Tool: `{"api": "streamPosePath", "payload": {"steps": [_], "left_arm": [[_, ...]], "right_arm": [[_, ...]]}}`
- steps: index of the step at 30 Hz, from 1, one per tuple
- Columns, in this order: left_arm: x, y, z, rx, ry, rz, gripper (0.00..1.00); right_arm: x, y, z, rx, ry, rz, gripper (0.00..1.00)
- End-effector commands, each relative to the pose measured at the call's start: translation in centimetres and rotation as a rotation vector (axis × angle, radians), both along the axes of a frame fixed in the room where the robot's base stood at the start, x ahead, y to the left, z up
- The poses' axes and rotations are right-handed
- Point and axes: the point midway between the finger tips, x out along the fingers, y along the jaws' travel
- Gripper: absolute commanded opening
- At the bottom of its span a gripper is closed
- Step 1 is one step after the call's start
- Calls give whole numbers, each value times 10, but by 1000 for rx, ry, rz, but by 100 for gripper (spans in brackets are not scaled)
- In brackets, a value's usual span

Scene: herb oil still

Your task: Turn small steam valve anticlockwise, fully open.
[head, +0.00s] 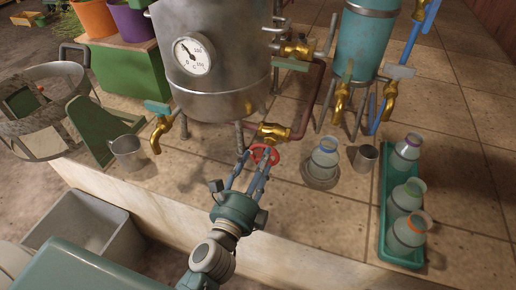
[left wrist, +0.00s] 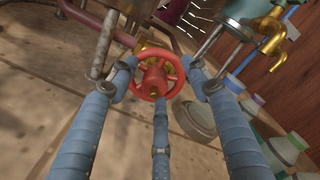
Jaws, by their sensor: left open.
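The small steam valve is a red handwheel (head: 264,155) on a brass body (head: 273,131), on the pipe below the steel still. In the left wrist view the wheel (left wrist: 157,77) faces me, with its spokes and hub showing. My left gripper (head: 254,163) is open, with its blue fingers around the wheel. In the left wrist view two fingertips of the gripper (left wrist: 160,74) are at the wheel's left and right, apart from the rim. The third finger reaches the lower rim; I cannot tell if it touches. My right gripper is not in view.
The steel still (head: 215,55) with its gauge stands behind the valve. A capped bottle (head: 324,155) on a round base and a metal cup (head: 365,158) stand just right. A green tray (head: 386,225) holds 3 bottles. A steel mug (head: 128,152) stands left. Front tiles are mostly clear.

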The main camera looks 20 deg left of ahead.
Motion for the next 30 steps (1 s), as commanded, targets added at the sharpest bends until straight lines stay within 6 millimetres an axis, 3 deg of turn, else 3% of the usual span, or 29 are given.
{"api": "streamPosePath", "payload": {"steps": [6,12,17,30], "left_arm": [[1,0,49,1,-17,-4,46],[1,1,77,-2,-12,0,46],[0,0,86,-2,-7,0,46],[0,0,86,-2,-5,1,46]], "right_arm": [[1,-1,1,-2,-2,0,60],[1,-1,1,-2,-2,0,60],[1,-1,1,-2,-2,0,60],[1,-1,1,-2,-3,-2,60]]}}
